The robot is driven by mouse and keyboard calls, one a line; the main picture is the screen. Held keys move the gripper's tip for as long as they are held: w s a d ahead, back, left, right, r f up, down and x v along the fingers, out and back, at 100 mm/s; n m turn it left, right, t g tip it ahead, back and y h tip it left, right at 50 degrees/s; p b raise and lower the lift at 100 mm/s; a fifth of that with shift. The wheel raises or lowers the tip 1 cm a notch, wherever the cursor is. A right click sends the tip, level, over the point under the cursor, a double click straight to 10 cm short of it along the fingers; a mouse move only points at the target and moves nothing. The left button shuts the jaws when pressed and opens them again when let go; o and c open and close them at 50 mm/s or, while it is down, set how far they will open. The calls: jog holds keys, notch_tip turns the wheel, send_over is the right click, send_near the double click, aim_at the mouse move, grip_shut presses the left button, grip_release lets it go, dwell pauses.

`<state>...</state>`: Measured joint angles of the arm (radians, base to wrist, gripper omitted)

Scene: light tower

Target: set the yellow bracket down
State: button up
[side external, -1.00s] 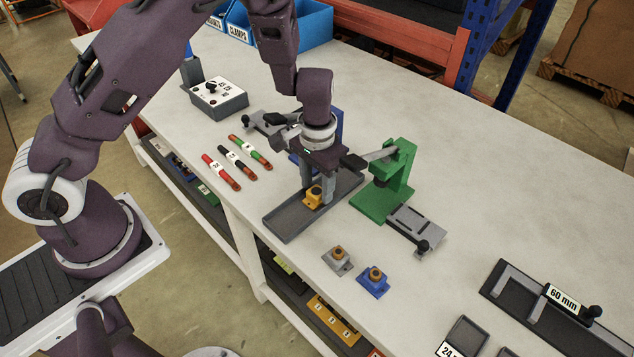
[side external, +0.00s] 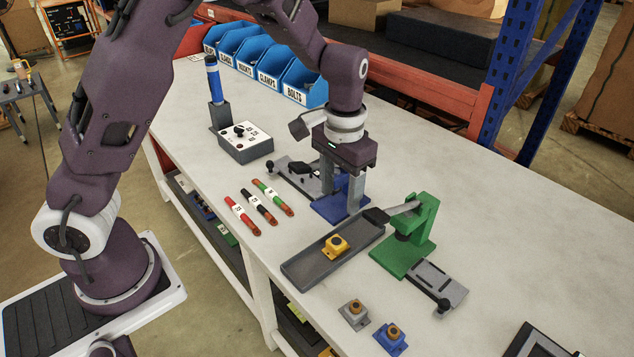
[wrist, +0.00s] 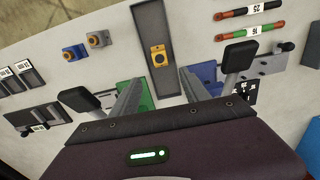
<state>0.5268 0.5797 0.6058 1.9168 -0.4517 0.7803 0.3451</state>
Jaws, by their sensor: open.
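The yellow bracket (side external: 336,247) sits upright in the dark grey tray (side external: 302,271), with nothing gripping it. In the wrist view, the bracket (wrist: 158,57) lies ahead of and between the lines of my two fingers, apart from them. My gripper (side external: 341,192) is open and empty. It is up behind the tray, in front of the blue stand (side external: 327,207), which it partly hides. In the wrist view, my gripper (wrist: 158,88) shows its two fingers spread wide.
A green press (side external: 410,245) stands right of the tray. A grey bracket (side external: 353,313) and a blue bracket (side external: 390,339) stand in front. Several striped rods (side external: 258,207) lie to the left. A control box (side external: 243,143) and blue bins (side external: 300,85) are farther back.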

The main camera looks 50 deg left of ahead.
jog(key=s+r+t+h, duration=0.1)
jog(key=s+r+h, duration=0.1)
jog(key=s+r, duration=0.5)
jog(key=s+a+r+t+y, duration=0.1)
jog(key=s+r, duration=0.3)
jog(key=s, duration=0.4)
jog(key=s+a+r+t+y, duration=0.1)
jog(key=s+a+r+t, duration=0.1)
jog(key=s+r, duration=0.3)
jog(key=s+t, duration=0.1)
jog(key=s, duration=0.2)
jog(key=shift+s+a+t, duration=0.25)
jog(key=shift+s+t, duration=0.05)
